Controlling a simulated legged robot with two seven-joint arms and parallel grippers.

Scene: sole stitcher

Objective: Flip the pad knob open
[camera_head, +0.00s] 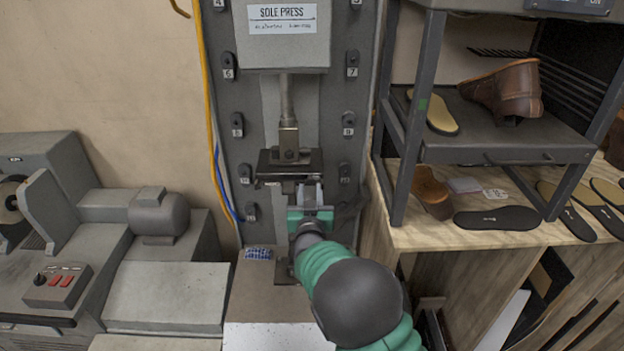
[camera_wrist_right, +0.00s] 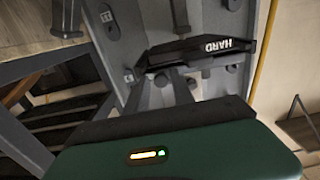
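The sole press (camera_head: 281,55) stands upright in the middle of the head view, with its press head (camera_head: 290,160) on a vertical rod. My right gripper (camera_head: 309,190) is just below and in front of the press head. Its two fingers stand apart with a gap between them, and I see nothing held. In the right wrist view a black piece lettered HARD (camera_wrist_right: 203,48) lies just beyond the fingertips (camera_wrist_right: 162,80); contact cannot be told. I cannot make out clearly which part is the pad knob; my gripper hides part of this area. My left gripper is out of view.
Small numbered black knobs (camera_head: 237,125) line both sides of the press. A grey machine (camera_head: 165,295) stands at left. At right, a shelf rack (camera_head: 500,145) holds a brown shoe (camera_head: 510,88) and stands on a wooden bench (camera_head: 480,232) with soles. Yellow and blue cables run beside the press.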

